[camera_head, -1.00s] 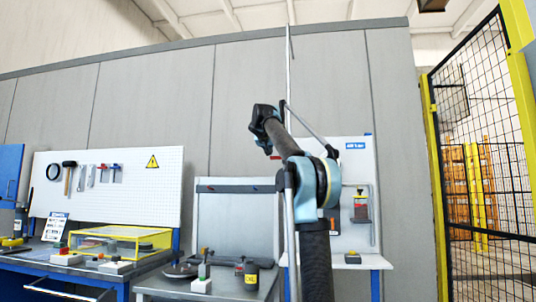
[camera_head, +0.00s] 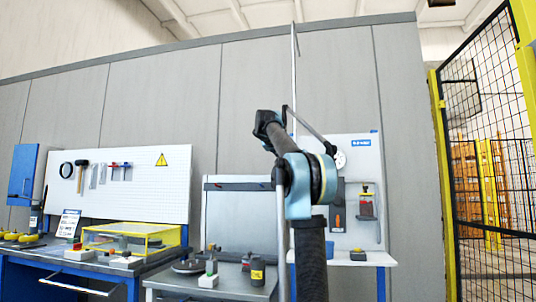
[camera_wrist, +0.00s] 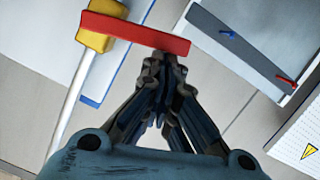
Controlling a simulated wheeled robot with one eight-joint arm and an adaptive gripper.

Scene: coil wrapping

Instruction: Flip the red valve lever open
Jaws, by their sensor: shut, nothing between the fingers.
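The red valve lever (camera_wrist: 140,33) is a flat bar across the top of the wrist view. Its left end is at a yellow valve body (camera_wrist: 95,36) on a pale pipe (camera_wrist: 72,110). My gripper (camera_wrist: 164,62) is shut and empty, with its fingertips just below the middle-right part of the lever in the picture. I cannot tell whether they touch it. In the head view the pipe (camera_head: 292,75) runs up the wall behind my arm. My arm hides the valve and lever there, and the gripper is not clearly visible.
A grey metal table (camera_head: 215,290) with several small items stands in front of the wall, left of my arm. A white panel (camera_head: 358,165) stands right of it. A workbench and a pegboard (camera_head: 120,210) are at the left. A yellow-framed mesh fence (camera_head: 480,150) is at the right.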

